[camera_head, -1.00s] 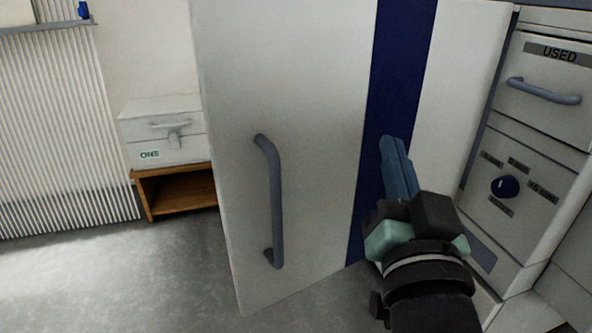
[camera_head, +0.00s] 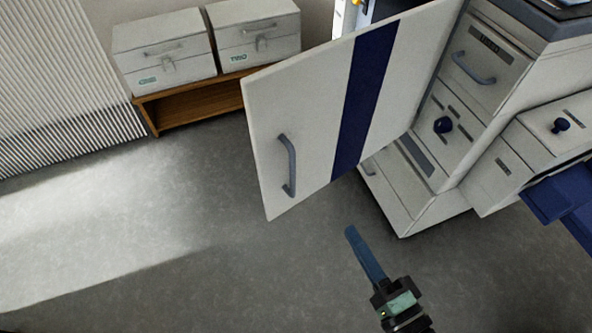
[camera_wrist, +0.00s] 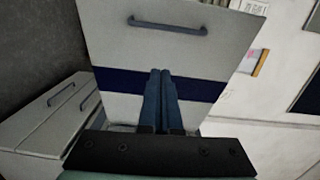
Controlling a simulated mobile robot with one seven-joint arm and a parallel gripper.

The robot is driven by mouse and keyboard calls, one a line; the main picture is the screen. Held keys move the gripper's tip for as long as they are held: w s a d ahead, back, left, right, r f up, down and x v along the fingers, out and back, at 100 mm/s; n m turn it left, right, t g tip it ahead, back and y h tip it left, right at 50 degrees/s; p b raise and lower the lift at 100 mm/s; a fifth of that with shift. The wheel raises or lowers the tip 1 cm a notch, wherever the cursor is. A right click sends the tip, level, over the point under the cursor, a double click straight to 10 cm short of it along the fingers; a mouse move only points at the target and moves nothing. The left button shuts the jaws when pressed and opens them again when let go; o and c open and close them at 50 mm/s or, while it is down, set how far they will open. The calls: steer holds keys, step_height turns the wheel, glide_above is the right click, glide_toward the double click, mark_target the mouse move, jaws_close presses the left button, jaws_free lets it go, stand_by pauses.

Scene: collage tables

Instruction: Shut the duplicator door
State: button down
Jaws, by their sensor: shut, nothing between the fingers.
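The duplicator door (camera_head: 308,120) is a white panel with a dark blue stripe and a grey bar handle (camera_head: 287,165). It stands open, swung out from the white duplicator cabinet (camera_head: 470,85). My gripper (camera_head: 352,232) is shut and empty, below and in front of the door in the head view, apart from the handle. In the wrist view the closed blue fingers (camera_wrist: 161,85) point toward the door (camera_wrist: 215,50), overlapping its blue stripe, with the handle (camera_wrist: 168,25) beyond their tips. Whether the fingers touch the panel cannot be told.
Two white boxes, one (camera_head: 165,57) left of the other (camera_head: 258,35), sit on a low wooden shelf (camera_head: 190,105) at the back. A radiator (camera_head: 55,75) stands at the left. Dark blue trays (camera_head: 555,190) jut out at the right. The grey floor (camera_head: 180,220) is open.

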steer(key=w+a+b, duration=0.1)
steer(key=w+a, duration=0.6)
steer(key=w, duration=0.3)
steer(key=shift+a, duration=0.15)
steer(key=shift+w+a+r, duration=0.1)
